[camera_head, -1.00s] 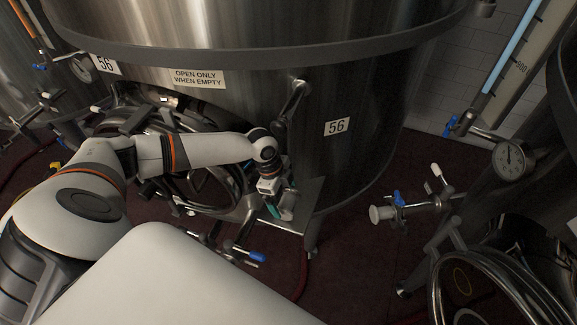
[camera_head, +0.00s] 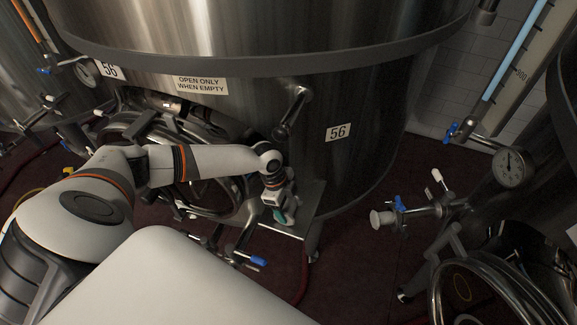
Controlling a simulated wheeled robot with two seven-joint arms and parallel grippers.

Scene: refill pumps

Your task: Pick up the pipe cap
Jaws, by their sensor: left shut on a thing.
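My left gripper (camera_head: 281,215), with teal-coloured fingers, is low over the small metal shelf (camera_head: 312,203) at the front of the tank marked 56. It is shut on the pipe cap (camera_head: 291,210), a small pale grey piece at the shelf. The fingers and wrist partly hide the cap, and I cannot tell whether it still touches the shelf. My right gripper is not in view.
The big steel tank (camera_head: 365,150) rises just behind the shelf, with a handle (camera_head: 292,107) above my wrist. A valve with a blue lever (camera_head: 249,261) is below left. A pipe fitting (camera_head: 382,219) and pressure gauge (camera_head: 510,167) stand at the right. Dark red floor lies between.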

